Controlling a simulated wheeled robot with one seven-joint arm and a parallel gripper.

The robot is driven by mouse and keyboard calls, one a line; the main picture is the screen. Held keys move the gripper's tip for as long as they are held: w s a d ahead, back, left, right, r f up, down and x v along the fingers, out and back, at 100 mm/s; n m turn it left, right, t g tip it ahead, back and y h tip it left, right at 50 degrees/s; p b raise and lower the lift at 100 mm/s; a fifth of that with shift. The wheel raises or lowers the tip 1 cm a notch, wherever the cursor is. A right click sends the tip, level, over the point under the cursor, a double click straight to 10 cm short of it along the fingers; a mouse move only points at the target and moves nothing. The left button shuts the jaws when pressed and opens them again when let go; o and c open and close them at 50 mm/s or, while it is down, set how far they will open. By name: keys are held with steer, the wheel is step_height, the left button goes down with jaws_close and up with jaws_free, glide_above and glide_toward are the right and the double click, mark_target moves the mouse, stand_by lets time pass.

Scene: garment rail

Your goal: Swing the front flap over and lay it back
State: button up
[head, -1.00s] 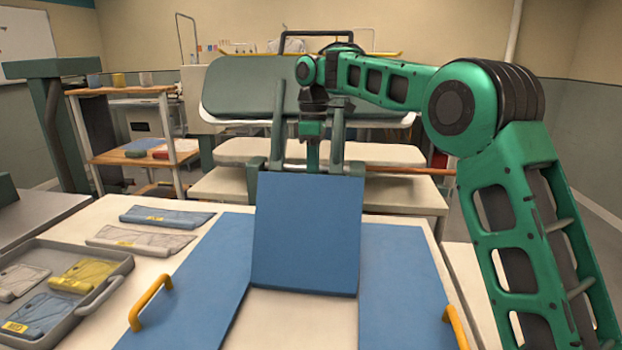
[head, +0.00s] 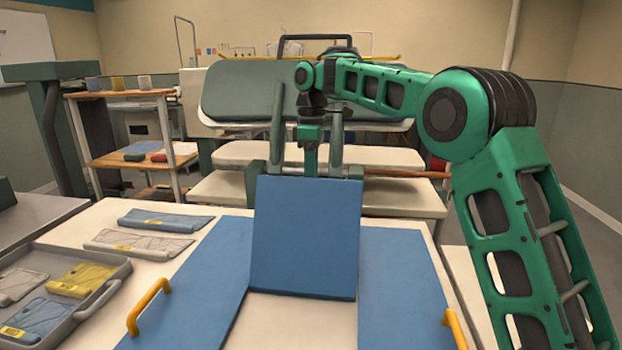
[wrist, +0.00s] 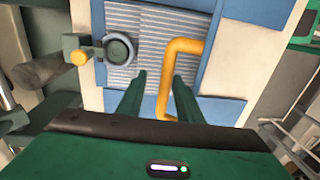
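The front flap (head: 306,238) is a blue panel, tilted up in the middle of the folding board, its face toward me. My gripper (wrist: 160,80) is at the far side of this flap; in the head view the flap hides its fingertips. In the wrist view a yellow handle (wrist: 166,80) runs between the two green fingers. The fingers stand apart, with a visible gap to the left of the bar, so my gripper looks open around the handle. A grey striped surface (wrist: 150,22) shows beyond the fingers, framed by blue.
Blue side flaps lie flat at left (head: 200,280) and right (head: 400,285), each with a yellow handle. A grey tray (head: 115,272) of folded packs is at the left, with two loose packs behind it. A green padded press (head: 240,90) stands behind the table.

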step_height(320, 180, up, 11)
steer(key=w, duration=0.1)
steer(key=shift+f, duration=0.15)
stand_by(0.4)
steer(key=shift+w+d, duration=0.1)
steer(key=shift+d, duration=0.05)
stand_by(1.0)
